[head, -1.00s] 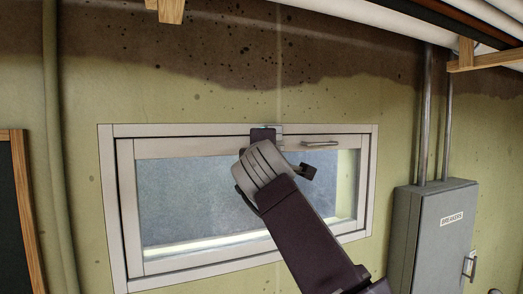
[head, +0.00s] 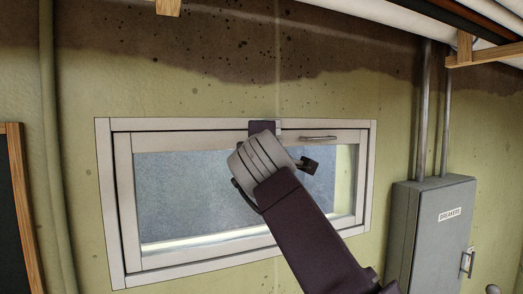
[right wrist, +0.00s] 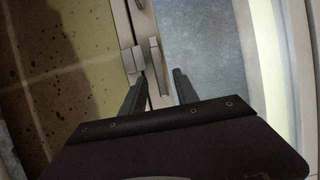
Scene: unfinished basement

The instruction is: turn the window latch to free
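The window (head: 108,200) is a pale-framed, wide pane in the wall and looks closed. Its latch shows in the right wrist view: a small metal mount (right wrist: 134,62) at the frame joint and a flat lever (right wrist: 156,76) lying roughly along the joint. My right gripper (head: 262,127) is at the middle of the window's top frame and hides most of the latch in the head view. In the right wrist view its two fingers (right wrist: 159,84) are apart, with the lever's near end between them. I cannot tell whether they touch it. My left gripper is not in view.
A grey breaker box (head: 432,235) with conduits stands at the right. Pipes and wood (head: 458,50) run overhead at the upper right. A dark wood-framed board (head: 18,210) is at the left edge.

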